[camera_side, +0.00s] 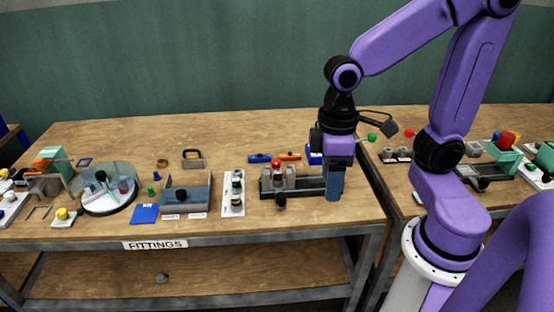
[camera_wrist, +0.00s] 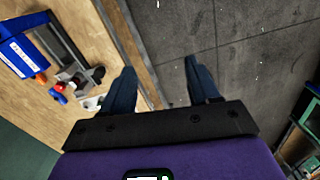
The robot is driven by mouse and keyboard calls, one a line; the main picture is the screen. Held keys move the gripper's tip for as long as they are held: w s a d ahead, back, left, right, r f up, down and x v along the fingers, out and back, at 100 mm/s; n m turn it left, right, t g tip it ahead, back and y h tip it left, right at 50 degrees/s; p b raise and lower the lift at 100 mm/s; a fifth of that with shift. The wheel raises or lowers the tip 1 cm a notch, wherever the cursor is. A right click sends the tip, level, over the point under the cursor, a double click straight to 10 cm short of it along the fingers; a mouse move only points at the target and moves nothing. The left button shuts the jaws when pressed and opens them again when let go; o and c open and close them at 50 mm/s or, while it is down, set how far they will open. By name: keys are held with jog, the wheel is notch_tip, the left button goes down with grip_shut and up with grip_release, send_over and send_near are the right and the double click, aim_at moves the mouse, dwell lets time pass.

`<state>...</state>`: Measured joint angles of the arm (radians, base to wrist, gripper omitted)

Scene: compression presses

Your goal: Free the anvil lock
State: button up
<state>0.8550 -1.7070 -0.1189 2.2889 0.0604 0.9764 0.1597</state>
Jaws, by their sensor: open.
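A small press with a grey block (camera_side: 288,178), a red knob (camera_side: 276,167) and a dark front knob (camera_side: 281,202) stands on the bench. Its dark bed (camera_side: 312,187) runs right toward my gripper. I cannot tell which part is the anvil lock. My gripper (camera_side: 333,196) points down at the right end of the bed and covers part of that area. In the wrist view my gripper (camera_wrist: 160,66) is open and empty, with bare floor beyond its fingers. The red knob (camera_wrist: 59,88) and black knob (camera_wrist: 98,72) show to its left.
A white panel with dark knobs (camera_side: 235,208) and a grey tray (camera_side: 172,200) stand left of the press. Orange (camera_side: 289,156) and blue (camera_side: 259,158) pieces lie behind it. The bench's right edge and a gap to another bench are close to my gripper.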

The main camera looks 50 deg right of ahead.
jog(key=w+d+m+g, duration=0.1)
jog(key=w+m, duration=0.7)
jog(key=w, duration=0.5)
jog(key=m+y, duration=0.3)
jog(key=m, duration=0.8)
send_over(276, 161)
jog(key=s+a, duration=0.3)
jog(key=a, duration=0.3)
notch_tip(276, 161, down, 4)
jog(key=r, duration=0.1)
jog(key=w+d+f+m+t+y, duration=0.1)
jog(key=d+f+m, duration=0.15)
jog(key=d, duration=0.45)
jog(key=w+d+f+m, duration=0.2)
jog(key=d+m, duration=0.2)
jog(key=d, duration=0.2)
jog(key=x, duration=1.7)
jog(key=shift+w+r, duration=0.1)
jog(key=shift+w, duration=0.15)
jog(key=c, duration=1)
